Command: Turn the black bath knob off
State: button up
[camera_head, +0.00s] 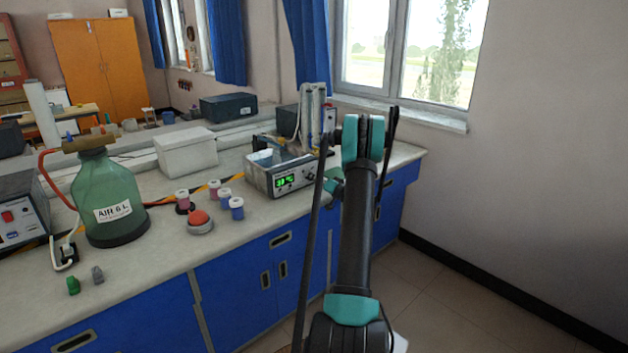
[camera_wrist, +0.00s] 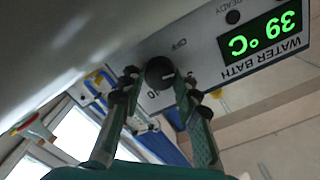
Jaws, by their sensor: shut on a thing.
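The black bath knob (camera_wrist: 158,72) sits on the grey front panel of the water bath (camera_head: 262,178), which shows upside down in the wrist view (camera_wrist: 205,50). A pale mark shows on the knob's right side; the OFF lettering is above and right of it in that view. My gripper (camera_wrist: 160,82) has one finger on each side of the knob and is shut on it. The green display (camera_wrist: 264,34) reads 39 °C.
The bath stands on a long bench (camera_head: 240,215) with blue cabinets. A white box (camera_head: 186,152), small pink and blue-white jars, a red-topped round device (camera_head: 199,222) and a green bottle (camera_head: 105,200) stand left of it. The floor to the right is clear.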

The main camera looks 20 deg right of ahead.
jog(key=n, duration=0.4)
jog(key=shift+n, duration=2.2)
jog(key=o, duration=1.2)
jog(key=shift+c, duration=0.2)
jog(key=v, duration=1.2)
